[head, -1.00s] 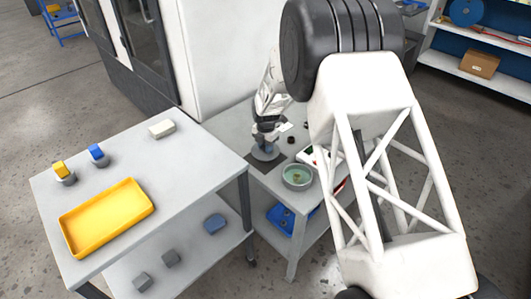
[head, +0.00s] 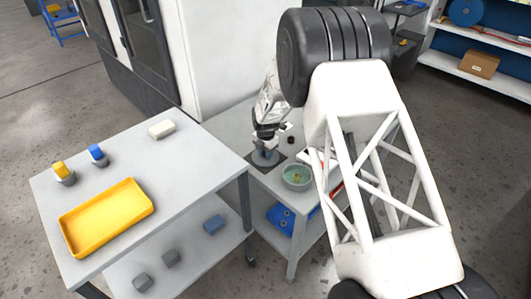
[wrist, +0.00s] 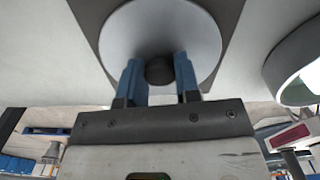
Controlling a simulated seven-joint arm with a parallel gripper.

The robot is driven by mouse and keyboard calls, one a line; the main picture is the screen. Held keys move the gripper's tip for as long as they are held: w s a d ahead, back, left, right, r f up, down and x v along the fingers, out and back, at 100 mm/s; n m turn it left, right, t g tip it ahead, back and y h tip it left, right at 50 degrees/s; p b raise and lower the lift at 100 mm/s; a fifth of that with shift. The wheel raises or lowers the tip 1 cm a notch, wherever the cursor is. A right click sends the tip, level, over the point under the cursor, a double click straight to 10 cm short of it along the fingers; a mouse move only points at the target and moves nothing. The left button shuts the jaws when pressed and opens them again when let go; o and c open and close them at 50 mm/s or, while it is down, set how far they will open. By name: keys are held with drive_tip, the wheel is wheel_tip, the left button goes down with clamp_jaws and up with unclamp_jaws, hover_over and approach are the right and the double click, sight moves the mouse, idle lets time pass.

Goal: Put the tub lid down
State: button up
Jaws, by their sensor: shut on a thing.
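The tub lid (head: 265,158) is a round grey disc over a dark square mat on the grey work table. In the wrist view the lid (wrist: 125,38) fills the top centre, with its dark knob (wrist: 159,71) between my blue fingers. My gripper (wrist: 159,78) is shut on that knob. In the head view my gripper (head: 265,138) is above the lid, partly hidden by my wrist. I cannot tell whether the lid touches the mat (wrist: 88,15). The open tub (head: 297,179), pale green with small things inside, stands just right of the lid.
A small dark round piece (head: 291,140) lies behind the tub. A red-and-white item (head: 318,157) is partly hidden by my arm. At left, another table holds a yellow tray (head: 106,216), a white block (head: 162,129) and yellow and blue-handled valves. A tall white cabinet (head: 222,55) stands behind.

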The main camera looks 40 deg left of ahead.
drive_tip(key=shift+f, duration=0.1)
drive_tip(key=o, duration=1)
wheel_tip(320, 180, up, 12)
drive_tip(key=shift+r, duration=0.15)
idle(1.1)
